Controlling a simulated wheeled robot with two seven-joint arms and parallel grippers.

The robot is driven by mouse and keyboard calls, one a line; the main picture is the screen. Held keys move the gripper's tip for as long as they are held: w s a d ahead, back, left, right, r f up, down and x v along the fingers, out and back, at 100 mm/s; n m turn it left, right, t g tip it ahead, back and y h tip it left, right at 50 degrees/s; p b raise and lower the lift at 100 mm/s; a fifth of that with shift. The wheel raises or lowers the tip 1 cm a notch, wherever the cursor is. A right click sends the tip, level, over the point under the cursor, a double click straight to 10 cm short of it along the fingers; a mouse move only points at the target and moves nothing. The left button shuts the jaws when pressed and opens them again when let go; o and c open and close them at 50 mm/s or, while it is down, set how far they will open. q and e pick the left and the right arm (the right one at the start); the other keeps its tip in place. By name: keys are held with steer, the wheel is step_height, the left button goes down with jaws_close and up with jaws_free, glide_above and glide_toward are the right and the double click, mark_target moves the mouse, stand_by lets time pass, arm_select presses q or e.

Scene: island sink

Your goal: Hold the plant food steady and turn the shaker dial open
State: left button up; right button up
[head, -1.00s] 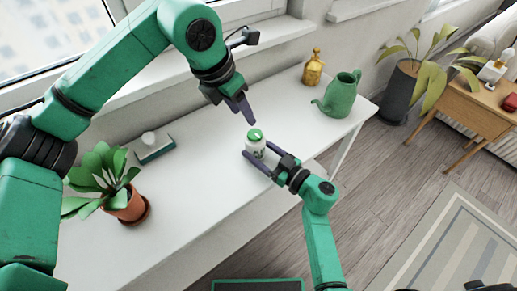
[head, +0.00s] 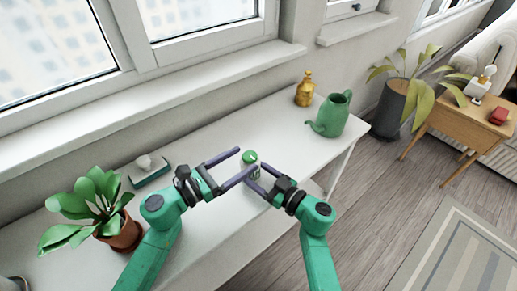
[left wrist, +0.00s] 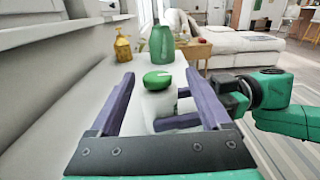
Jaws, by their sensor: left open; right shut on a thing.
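The plant food shaker is a small white container with a green dial lid (head: 250,157). It stands upright on the white table in the head view. In the left wrist view the green dial (left wrist: 157,80) and white body (left wrist: 158,105) show between my left fingers. My right gripper (head: 257,177) is shut on the shaker's body from the right.
A green watering can (head: 331,116) and an amber bottle (head: 305,90) stand at the table's far right. A potted plant (head: 121,232) and a teal-and-white item (head: 150,170) are on the left. The back middle of the white table (head: 215,140) is clear.

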arm_select(q)
steer(key=x, duration=0.7)
steer(key=shift+w+a+f, duration=0.2)
steer(key=shift+w+f, duration=0.05)
steer(key=shift+f, duration=0.1)
jaws_close()
steer(key=shift+n+t+y, duration=0.6)
steer(key=shift+t, duration=0.1)
steer(key=shift+w+a+n+t+y, duration=0.2)
steer(key=shift+a+n+t+y, duration=0.5)
steer(key=shift+n+y, duration=1.55)
steer(key=shift+w+a+n+t+y, duration=0.2)
steer(key=shift+n+t+y, duration=1.15)
steer(key=shift+y, duration=1.6)
steer(key=shift+w+a+n+t+y, duration=0.2)
steer(key=shift+a+n+t+y, duration=0.5)
steer(key=shift+n+y, duration=1.55)
steer(key=shift+d+m+y, duration=0.15)
steer(key=shift+m+y, duration=0.1)
steer(key=shift+y, duration=0.3)
